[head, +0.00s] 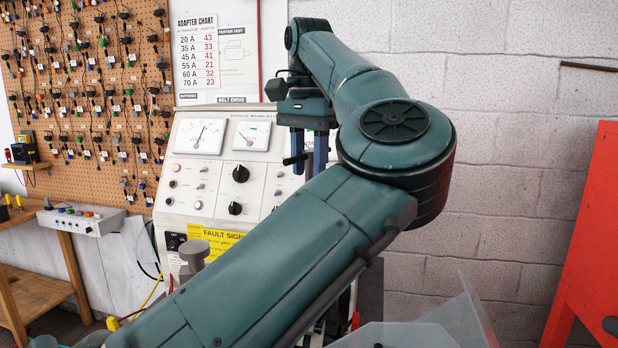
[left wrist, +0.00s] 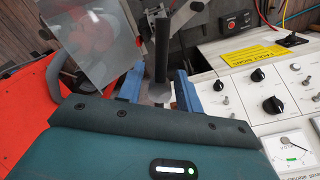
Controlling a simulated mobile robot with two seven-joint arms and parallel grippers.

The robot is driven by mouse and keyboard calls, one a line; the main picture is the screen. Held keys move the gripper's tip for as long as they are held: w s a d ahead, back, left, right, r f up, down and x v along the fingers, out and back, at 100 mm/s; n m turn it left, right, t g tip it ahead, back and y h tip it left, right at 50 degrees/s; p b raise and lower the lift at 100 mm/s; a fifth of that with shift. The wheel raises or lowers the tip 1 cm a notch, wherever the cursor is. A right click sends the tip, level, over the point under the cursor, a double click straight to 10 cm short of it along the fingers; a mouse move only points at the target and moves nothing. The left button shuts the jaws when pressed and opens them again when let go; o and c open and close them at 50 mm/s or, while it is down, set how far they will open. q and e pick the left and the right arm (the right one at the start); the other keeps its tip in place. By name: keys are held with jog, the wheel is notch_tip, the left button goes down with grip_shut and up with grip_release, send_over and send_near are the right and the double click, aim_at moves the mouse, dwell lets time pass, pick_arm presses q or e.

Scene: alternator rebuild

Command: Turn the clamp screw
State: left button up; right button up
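My left gripper (head: 309,157) hangs in front of the right side of the test bench, its blue fingers pointing down and spread apart. In the left wrist view the gripper (left wrist: 158,90) also shows open. A dark upright bar (left wrist: 162,48), possibly part of the clamp screw, lines up with the gap between the fingers, above a pale grey round piece (left wrist: 159,93). I cannot tell whether the fingers touch it. A short dark rod (head: 293,160) shows beside the left finger in the head view. My arm hides the clamp area. My right gripper is not in view.
The test bench (head: 183,185) has gauges, knobs and a yellow label (head: 214,240). A clear panel (left wrist: 100,50) stands close to the gripper in the left wrist view. A small switch box (head: 82,218) sits at the left.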

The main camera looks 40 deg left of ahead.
pick_arm(q)
jog(key=shift+f, duration=1.45)
grip_shut()
